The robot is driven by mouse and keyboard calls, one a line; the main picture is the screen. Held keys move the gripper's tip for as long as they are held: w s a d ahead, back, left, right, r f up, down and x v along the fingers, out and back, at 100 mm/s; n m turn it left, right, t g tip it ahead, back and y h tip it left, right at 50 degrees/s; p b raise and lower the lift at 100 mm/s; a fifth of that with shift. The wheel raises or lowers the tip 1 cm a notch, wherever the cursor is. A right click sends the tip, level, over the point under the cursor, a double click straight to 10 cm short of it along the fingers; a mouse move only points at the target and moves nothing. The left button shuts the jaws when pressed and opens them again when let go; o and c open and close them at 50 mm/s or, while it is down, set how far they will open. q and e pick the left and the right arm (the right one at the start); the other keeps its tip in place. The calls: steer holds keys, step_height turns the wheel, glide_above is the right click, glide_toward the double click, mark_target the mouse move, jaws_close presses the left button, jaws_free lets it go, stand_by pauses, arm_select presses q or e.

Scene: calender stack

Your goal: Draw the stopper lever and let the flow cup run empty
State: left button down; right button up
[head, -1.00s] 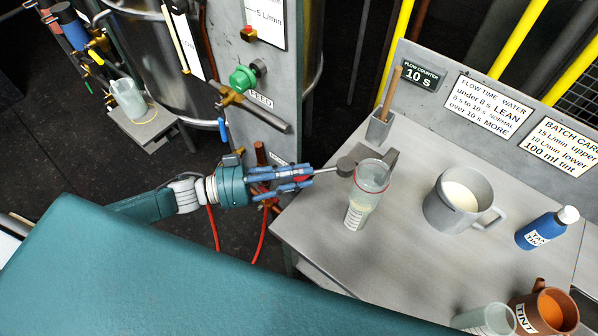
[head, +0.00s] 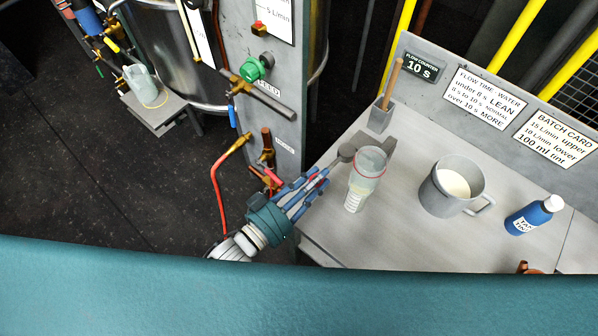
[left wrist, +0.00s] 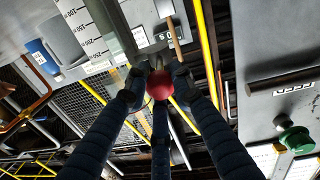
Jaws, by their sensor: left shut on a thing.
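The clear flow cup (head: 370,162) with a red rim line stands on the left of the bench, by a grey bracket (head: 378,142). A clear graduated vessel (head: 354,193) with white marks is below it; its scale also shows in the left wrist view (left wrist: 83,28). The stopper lever (head: 346,153) shows as a grey disc and short rod left of the cup. My left gripper (head: 316,180) is shut on the lever's red knob (left wrist: 159,84), left of the cup. The liquid level in the cup is hard to tell. My right gripper is out of view.
A grey mug (head: 440,196) of pale liquid and a blue bottle (head: 530,217) stand to the right on the bench. A holder (head: 381,115) with a wooden stick is behind the cup. The flow counter (head: 421,66) reads 10 S. Valves and pipes (head: 255,70) are left.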

arm_select(q)
steer(key=shift+s+d+r+n+t+y, duration=0.15)
steer(key=shift+d+r+n+t+y, duration=0.25)
steer(key=shift+n+t+y, duration=0.15)
steer(key=c, duration=1.5)
jaws_free()
steer(key=shift+o, duration=0.2)
steer(key=shift+s+f, duration=0.1)
steer(key=shift+s, duration=0.05)
steer(key=shift+s+a+f, duration=0.2)
steer(key=shift+s, duration=0.15)
steer(key=v, duration=1.1)
steer(key=shift+s+r, duration=0.15)
steer(key=shift+r, duration=0.1)
